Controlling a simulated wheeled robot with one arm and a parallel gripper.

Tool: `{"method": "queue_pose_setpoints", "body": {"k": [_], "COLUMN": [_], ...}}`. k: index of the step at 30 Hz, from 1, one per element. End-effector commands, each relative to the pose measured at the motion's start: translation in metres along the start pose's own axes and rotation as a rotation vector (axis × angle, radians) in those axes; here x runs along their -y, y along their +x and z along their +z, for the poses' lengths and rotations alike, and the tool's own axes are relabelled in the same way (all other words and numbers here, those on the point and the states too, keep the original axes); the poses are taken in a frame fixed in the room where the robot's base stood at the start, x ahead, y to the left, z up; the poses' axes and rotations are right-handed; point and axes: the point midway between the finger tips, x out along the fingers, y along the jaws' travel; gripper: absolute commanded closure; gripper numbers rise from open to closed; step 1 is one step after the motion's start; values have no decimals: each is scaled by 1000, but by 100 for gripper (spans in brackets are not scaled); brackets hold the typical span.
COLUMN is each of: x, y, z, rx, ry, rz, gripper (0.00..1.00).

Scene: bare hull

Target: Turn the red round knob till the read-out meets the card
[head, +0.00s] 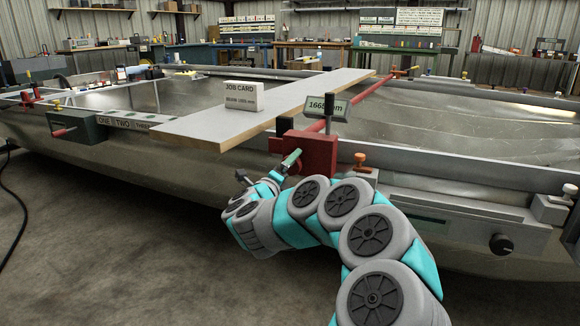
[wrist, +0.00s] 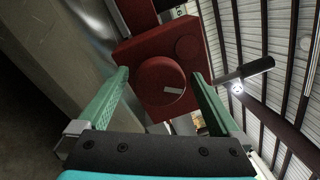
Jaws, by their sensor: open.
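The red round knob (wrist: 158,82) is on the face of a red box (head: 318,152), with a pale pointer mark slanting slightly. In the wrist view my gripper (wrist: 160,74) is open, its green fingers on either side of the knob with gaps showing.
A red bar (head: 365,95) runs back from the red box across the open metal hull. The pale plank (head: 215,124) lies left of it. An orange-topped clamp (head: 360,160) and a grey rail unit with a black knob (head: 501,244) are to the right. Bare floor lies at left.

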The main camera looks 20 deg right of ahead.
Motion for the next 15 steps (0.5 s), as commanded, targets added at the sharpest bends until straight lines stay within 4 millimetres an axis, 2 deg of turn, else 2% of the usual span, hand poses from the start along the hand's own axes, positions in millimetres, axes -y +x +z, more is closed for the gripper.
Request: {"method": "queue_pose_setpoints", "body": {"k": [15], "x": [-1], "y": [-68], "z": [1], "rx": [3], "ry": [0], "rz": [5], "gripper": [0]}}
